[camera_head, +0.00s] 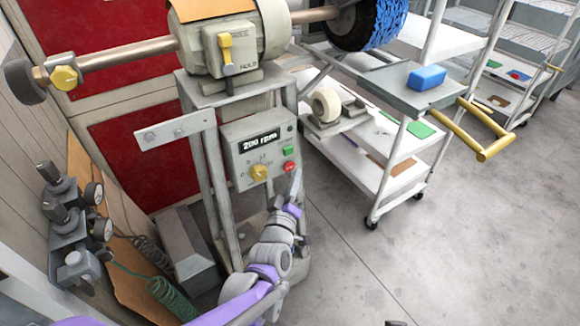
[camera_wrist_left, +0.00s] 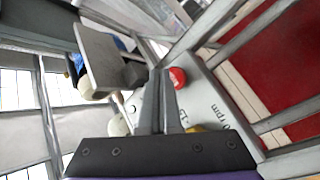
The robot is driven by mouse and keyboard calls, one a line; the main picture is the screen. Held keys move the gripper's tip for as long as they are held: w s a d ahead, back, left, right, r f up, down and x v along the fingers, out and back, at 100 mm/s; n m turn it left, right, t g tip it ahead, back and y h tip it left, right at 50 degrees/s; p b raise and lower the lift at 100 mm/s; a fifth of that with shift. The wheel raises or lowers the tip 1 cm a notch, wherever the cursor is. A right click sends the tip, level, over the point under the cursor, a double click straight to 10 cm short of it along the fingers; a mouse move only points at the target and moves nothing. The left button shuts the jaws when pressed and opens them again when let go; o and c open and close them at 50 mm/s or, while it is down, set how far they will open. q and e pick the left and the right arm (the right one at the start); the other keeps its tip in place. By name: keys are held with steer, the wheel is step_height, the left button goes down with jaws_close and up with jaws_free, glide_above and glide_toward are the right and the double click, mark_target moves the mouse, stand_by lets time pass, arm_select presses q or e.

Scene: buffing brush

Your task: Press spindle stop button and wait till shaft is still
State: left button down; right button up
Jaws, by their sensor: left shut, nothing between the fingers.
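The grey control box (camera_head: 238,135) on the stand has a display (camera_head: 260,142) reading "200 rpm". Its red button (camera_head: 289,167) sits below a green button (camera_head: 288,152), right of a yellow dial (camera_head: 259,172). The red button also shows in the left wrist view (camera_wrist_left: 177,77), just beside the fingertips. My left gripper (camera_head: 297,178) is shut and empty, its tips just below the red button in the head view. I cannot tell whether they touch it. The shaft (camera_head: 130,54) runs through the motor housing (camera_head: 200,50) to a blue brush (camera_head: 385,25).
A yellow lever (camera_head: 226,48) is on the motor housing. A white cart (camera_head: 365,165) stands right of the stand, below a grey shelf with a blue block (camera_head: 427,77) and a yellow handle (camera_head: 480,145). Gauges and valves (camera_head: 75,235) line the left wall. The right floor is clear.

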arm_select(q)
steer(key=shift+s+d+p, duration=0.2)
steer(key=shift+s+d, duration=0.55)
steer(key=shift+s, duration=0.3)
steer(key=shift+s+d+p, duration=0.2)
steer(key=shift+s+d, duration=0.55)
steer(key=shift+s, duration=0.25)
arm_select(e)
steer(key=shift+r, duration=0.5)
arm_select(q)
steer(key=s+a+f+m+g+y, duration=0.1)
steer(key=s+a+f+m+g, duration=0.35)
steer(key=s, duration=0.55)
steer(key=s+a+f+m+g+y, duration=0.1)
steer(key=s+a+f+g, duration=0.35)
steer(key=s+a, duration=0.4)
steer(key=s+a+f+m+g+y, duration=0.1)
steer(key=s+a+f+m+g, duration=0.3)
steer(key=s, duration=0.6)
step_height(320, 180, up, 22)
steer(key=w+a+n+p, duration=0.1)
steer(key=w+p, duration=0.1)
steer(key=p, duration=1.6)
steer(key=shift+n, duration=0.35)
arm_select(e)
step_height(320, 180, up, 21)
steer(key=w+t, duration=0.1)
steer(key=shift+w, duration=0.35)
